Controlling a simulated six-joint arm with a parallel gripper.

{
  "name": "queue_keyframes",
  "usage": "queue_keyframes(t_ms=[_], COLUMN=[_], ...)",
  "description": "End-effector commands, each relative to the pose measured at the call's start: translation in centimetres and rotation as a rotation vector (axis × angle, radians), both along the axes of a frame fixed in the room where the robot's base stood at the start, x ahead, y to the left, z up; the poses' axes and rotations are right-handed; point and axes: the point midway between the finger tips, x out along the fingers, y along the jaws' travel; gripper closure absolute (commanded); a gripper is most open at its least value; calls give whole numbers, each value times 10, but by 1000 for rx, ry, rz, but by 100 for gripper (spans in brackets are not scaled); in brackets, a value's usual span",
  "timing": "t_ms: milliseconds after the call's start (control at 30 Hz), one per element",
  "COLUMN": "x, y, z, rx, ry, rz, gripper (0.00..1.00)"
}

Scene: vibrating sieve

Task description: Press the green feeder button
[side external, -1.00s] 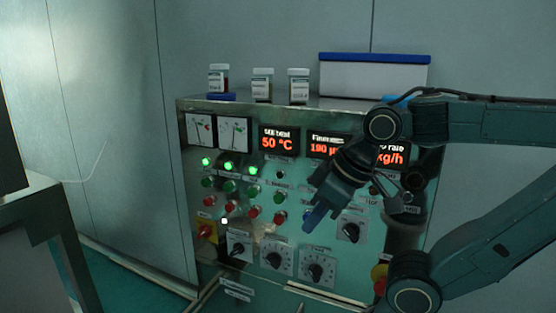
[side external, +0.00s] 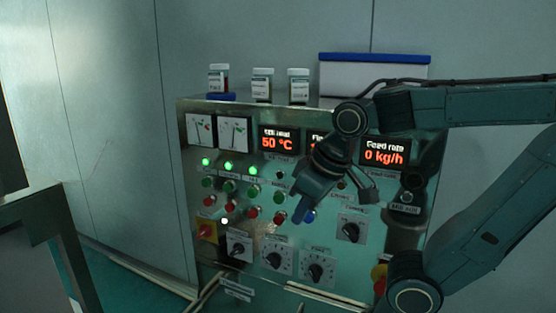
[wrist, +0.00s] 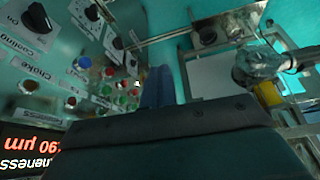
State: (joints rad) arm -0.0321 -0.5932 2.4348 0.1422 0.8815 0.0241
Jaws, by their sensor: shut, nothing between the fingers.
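The steel control panel (side external: 195,160) carries a row of green buttons with red buttons below them. The rightmost green button (side external: 278,198) is just left of my gripper, and a red button (side external: 279,217) is below it. The button labels are too small to read, so I cannot tell which green one is the feeder button. My gripper (side external: 303,214) is shut and empty, with its blue fingertips pointing down in front of the panel, right of that button pair. Contact cannot be told. In the wrist view the blue fingers (wrist: 158,85) are beside the button cluster (wrist: 120,98).
Several dark knobs (side external: 315,271) are below and right of the gripper. Red-on-yellow switches (side external: 207,231) are at the panel's lower corners. Three lit green lamps (side external: 228,165) are above the buttons. Jars (side external: 262,86) and a blue-lidded box (side external: 372,75) are on top.

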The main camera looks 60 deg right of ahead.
Motion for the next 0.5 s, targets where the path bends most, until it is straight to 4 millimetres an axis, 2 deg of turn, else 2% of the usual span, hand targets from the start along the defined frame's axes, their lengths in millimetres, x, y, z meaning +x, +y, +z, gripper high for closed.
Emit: queue_keyframes(t_ms=[500], x=[56], y=[-33], z=[-18], rx=[-99], ry=[128], rz=[-233], gripper=[100])
